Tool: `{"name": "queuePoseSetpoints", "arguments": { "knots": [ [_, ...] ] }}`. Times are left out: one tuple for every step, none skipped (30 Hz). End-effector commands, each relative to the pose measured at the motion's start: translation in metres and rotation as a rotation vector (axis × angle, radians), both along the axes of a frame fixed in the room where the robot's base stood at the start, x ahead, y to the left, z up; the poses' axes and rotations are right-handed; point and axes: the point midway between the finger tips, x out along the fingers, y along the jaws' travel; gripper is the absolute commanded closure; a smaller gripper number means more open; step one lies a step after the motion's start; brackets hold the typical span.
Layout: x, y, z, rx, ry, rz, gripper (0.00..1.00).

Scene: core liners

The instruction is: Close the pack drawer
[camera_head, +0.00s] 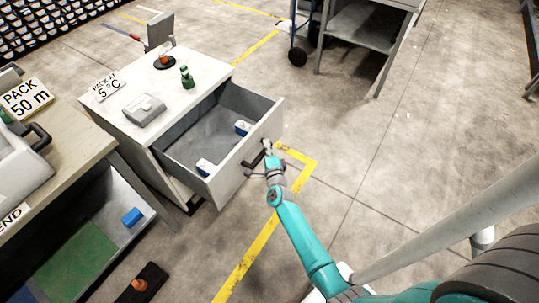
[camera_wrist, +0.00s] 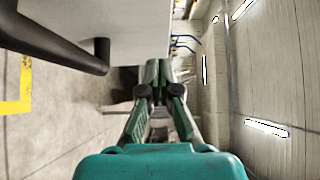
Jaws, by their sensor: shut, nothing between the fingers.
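The pack drawer (camera_head: 232,172) is pulled out of the grey cabinet (camera_head: 178,98) in the head view. Two small white-and-blue boxes (camera_head: 243,127) lie inside it. Its dark bar handle (camera_head: 254,159) is on the front panel. My gripper (camera_head: 267,146) is shut and empty at the outside of the drawer front, beside the handle. In the wrist view my shut fingers (camera_wrist: 159,75) point at the pale drawer front (camera_wrist: 139,28), with the black handle (camera_wrist: 62,45) to the left. I cannot tell whether the fingertips touch the panel.
A green bottle (camera_head: 187,77) and a grey device (camera_head: 145,111) stand on the cabinet top. A workbench (camera_head: 62,158) with a lower shelf is at left. A metal cart (camera_head: 357,27) stands at the back. The floor right of the drawer is clear.

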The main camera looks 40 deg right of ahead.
Motion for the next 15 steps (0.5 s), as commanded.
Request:
{"name": "queuePoseSetpoints", "arguments": {
  "knots": [
    [0.008,-0.005,0.001,0.0,-0.001,-0.001,1.0],
    [0.012,-0.007,0.001,0.0,-0.001,-0.001,1.0],
    [0.019,-0.003,0.001,0.001,-0.002,0.002,1.0],
    [0.023,-0.001,0.001,0.0,-0.001,0.003,1.0],
    [0.027,0.0,0.0,0.0,-0.001,0.003,1.0],
    [0.032,0.002,0.001,0.001,-0.002,0.002,1.0],
    [0.034,0.002,0.001,0.0,-0.001,0.002,1.0],
    [0.037,0.003,0.0,0.0,0.0,0.002,1.0],
    [0.04,0.004,0.0,0.001,0.0,0.001,1.0],
    [0.042,0.004,0.0,0.001,0.0,0.001,1.0],
    [0.044,0.005,0.0,0.002,-0.001,0.001,1.0],
    [0.045,0.005,0.001,0.0,-0.001,0.001,1.0],
    [0.046,0.006,0.0,0.001,0.0,0.001,1.0],
    [0.047,0.006,0.0,0.0,0.0,0.001,1.0],
    [0.047,0.006,0.0,0.0,0.0,0.001,1.0]
  ]
}}
